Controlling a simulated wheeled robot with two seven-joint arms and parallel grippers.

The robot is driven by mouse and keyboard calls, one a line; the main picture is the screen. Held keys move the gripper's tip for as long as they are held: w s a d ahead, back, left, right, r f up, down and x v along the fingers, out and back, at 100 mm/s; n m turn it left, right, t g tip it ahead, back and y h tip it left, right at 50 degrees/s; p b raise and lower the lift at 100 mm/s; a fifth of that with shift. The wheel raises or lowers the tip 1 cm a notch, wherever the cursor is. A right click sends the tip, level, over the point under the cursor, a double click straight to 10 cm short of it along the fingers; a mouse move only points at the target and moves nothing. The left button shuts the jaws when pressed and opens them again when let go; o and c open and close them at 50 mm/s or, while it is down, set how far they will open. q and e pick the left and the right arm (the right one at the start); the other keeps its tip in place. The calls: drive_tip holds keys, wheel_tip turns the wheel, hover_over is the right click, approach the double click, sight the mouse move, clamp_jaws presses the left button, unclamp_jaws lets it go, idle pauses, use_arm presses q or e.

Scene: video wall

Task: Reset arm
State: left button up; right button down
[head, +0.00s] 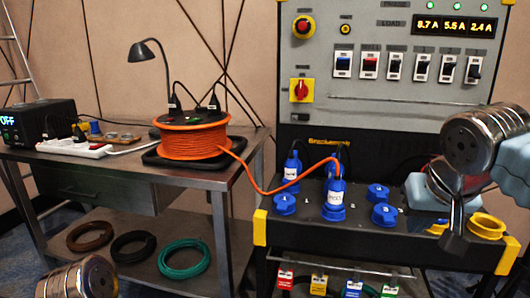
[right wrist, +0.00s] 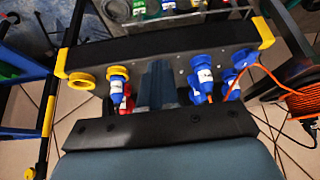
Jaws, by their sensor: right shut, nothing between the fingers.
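My right gripper (head: 455,240) is in front of the right part of the socket panel (head: 310,212) in the head view, beside the yellow socket (head: 487,226). Its dark fingers are together and empty. In the right wrist view the gripper (right wrist: 157,75) reaches over the panel, between a yellow-collared plug (right wrist: 118,82) on the left and blue plugs (right wrist: 201,80) on the right. It hides part of the panel. On my left side only a metallic arm joint shows at the bottom left of the head view; the left gripper is out of the picture.
An orange cable runs from the reel (head: 193,137) on the metal table (head: 100,160) to a blue plug (head: 335,200) on the panel. A switch board (head: 400,60) rises behind. Coiled cables (head: 185,258) lie on the lower shelf. Tagged items (head: 320,282) hang below the panel.

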drive_tip(key=w+a+f+n+g+y, duration=0.1)
drive_tip(key=w+a+f, duration=0.25)
drive_tip(key=f, duration=0.45)
drive_tip(key=w+a+f+n+g+y, duration=0.15)
drive_tip(key=w+f, duration=0.25)
drive_tip(key=f, duration=0.4)
drive_tip(key=a+f+g+y+p, duration=0.1)
drive_tip(key=a+f, duration=0.2)
drive_tip(key=f, duration=0.6)
drive_tip(key=a+f+y+p, duration=0.1)
drive_tip(key=a+f, duration=0.2)
drive_tip(key=f, duration=0.7)
drive_tip(key=s+a+f+m+g, duration=0.1)
drive_tip(key=s+a+f+m, duration=0.1)
drive_tip(key=s+f, duration=1.6)
wheel_tip(320, 180, down, 3)
drive_tip(key=shift+a+r+g+y, duration=0.1)
drive_tip(key=shift+a+g+y, duration=0.25)
drive_tip(key=shift+a, duration=0.35)
